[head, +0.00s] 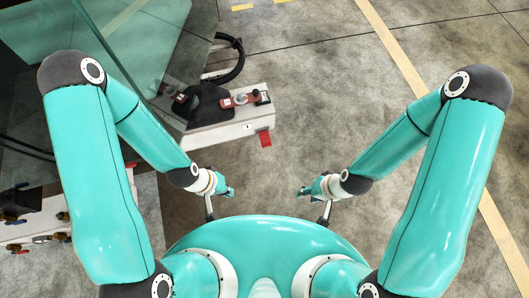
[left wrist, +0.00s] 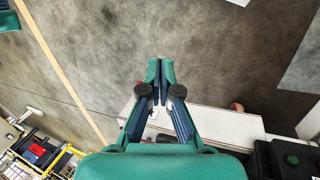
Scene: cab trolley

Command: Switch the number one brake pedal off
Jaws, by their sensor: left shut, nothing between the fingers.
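A small red pedal-like flap (head: 265,140) sticks out low at the front right of the white console (head: 222,134) in the head view, beside a small dark-marked label on the console's face. I take it for the brake pedal. A small red piece (left wrist: 238,106) shows at the white edge in the left wrist view, partly cut off from sight. My left gripper (head: 231,192) is below and left of the flap, apart from it. Its fingers are together and empty in the left wrist view (left wrist: 160,68). My right gripper (head: 302,191) is below and right of the flap, small and without a clear finger gap.
The console top carries a red-and-white control panel (head: 240,100) and a black boot. A curved black hose (head: 235,65) rises behind. Glass panels (head: 130,45) stand at the left. Another panel with coloured valves (head: 40,222) lies lower left. The concrete floor at right is clear.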

